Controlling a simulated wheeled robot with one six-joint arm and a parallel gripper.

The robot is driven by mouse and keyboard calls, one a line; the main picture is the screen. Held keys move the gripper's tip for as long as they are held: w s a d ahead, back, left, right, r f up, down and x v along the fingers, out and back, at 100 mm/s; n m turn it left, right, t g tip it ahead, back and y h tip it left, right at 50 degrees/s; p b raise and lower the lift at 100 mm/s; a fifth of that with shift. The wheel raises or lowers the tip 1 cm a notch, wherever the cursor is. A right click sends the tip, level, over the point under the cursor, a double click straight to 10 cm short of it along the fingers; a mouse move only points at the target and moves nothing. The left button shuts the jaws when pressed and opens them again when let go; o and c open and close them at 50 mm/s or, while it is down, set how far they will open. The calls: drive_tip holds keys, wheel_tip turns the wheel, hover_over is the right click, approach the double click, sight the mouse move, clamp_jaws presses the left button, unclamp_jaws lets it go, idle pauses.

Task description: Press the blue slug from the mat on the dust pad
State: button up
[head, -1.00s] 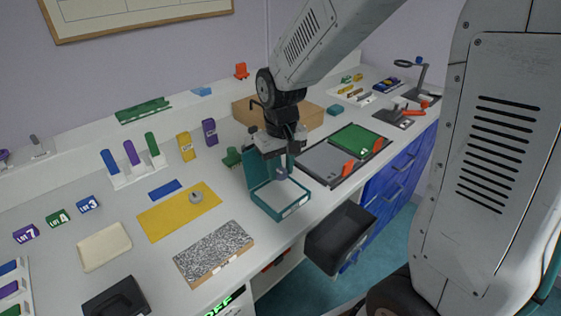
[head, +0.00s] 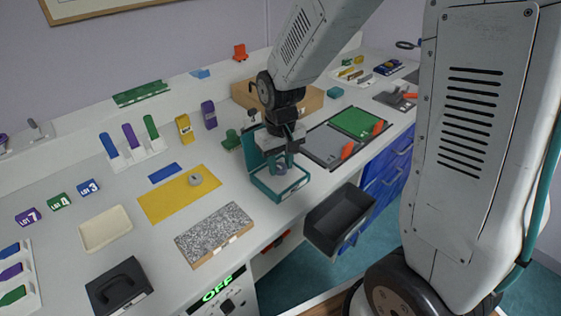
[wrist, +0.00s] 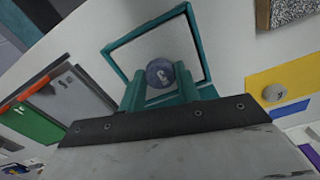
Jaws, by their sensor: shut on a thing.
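My gripper (head: 281,167) is shut on the blue slug (wrist: 161,72), a round blue-grey piece with a pale mark on its face. In the wrist view the slug sits between the two teal fingers, in front of the white pad. The dust pad (head: 287,192) is a teal open case with a white surface and a raised lid behind; it also shows in the wrist view (wrist: 131,53). The slug is over the pad; I cannot tell whether it touches. The yellow mat (head: 160,206) lies to the left with a grey slug (head: 195,180) on it.
A speckled block (head: 214,233) lies front left of the pad. Grey and green panels (head: 358,121) with orange clips lie to its right. A black bin (head: 340,220) hangs below the bench edge. A small green object (head: 231,140) stands close behind the case.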

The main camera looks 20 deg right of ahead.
drive_tip(key=shift+f, duration=0.6)
idle(1.7)
drive_tip(key=shift+r, duration=0.1)
drive_tip(key=shift+r, duration=3.5)
